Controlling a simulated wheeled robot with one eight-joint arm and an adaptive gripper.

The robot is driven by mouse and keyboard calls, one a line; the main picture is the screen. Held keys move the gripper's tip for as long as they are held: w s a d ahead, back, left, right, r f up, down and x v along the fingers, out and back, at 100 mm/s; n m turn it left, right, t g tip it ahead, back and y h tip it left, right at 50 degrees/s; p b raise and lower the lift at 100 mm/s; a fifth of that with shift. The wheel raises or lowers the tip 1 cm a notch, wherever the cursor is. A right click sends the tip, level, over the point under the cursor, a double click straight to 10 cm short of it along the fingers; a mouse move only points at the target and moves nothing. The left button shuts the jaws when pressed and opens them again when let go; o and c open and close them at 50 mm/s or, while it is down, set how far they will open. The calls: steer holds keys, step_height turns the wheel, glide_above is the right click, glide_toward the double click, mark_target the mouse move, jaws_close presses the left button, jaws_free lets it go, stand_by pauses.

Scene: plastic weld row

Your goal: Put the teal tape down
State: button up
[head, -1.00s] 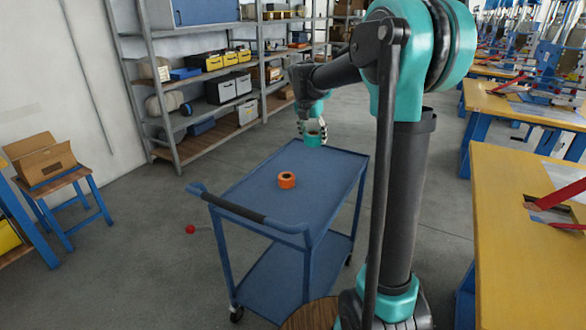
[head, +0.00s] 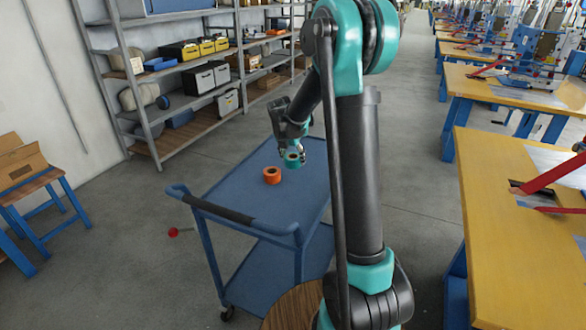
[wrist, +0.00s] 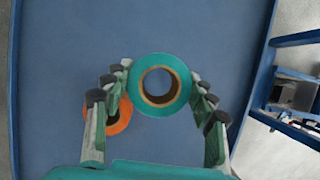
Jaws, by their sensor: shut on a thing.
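The teal tape (wrist: 178,103) is a roll with a brown cardboard core. It is between the fingers of my gripper (wrist: 160,92) in the wrist view, and my gripper is shut on it. In the head view the teal tape (head: 293,161) shows at the end of my gripper (head: 292,150), over the far part of the blue cart top (head: 240,197). I cannot tell whether the tape touches the cart top. The orange tape (head: 272,175) sits on the cart top to the left of the teal tape. In the wrist view my left finger partly covers the orange tape (wrist: 117,115).
The cart's near handle (head: 225,212) stands above its top. Shelves (head: 180,90) hold boxes behind the cart. A yellow workbench (head: 500,240) stands at the right. A red ball-shaped thing (head: 173,232) is near the floor at the left. The near cart top is clear.

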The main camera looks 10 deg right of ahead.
mark_target(295, 173)
steer(key=shift+f, duration=2.4)
steer(key=shift+f, duration=0.1)
steer(key=o, duration=1.2)
steer(key=v, duration=1.2)
steer(key=shift+s, duration=0.15)
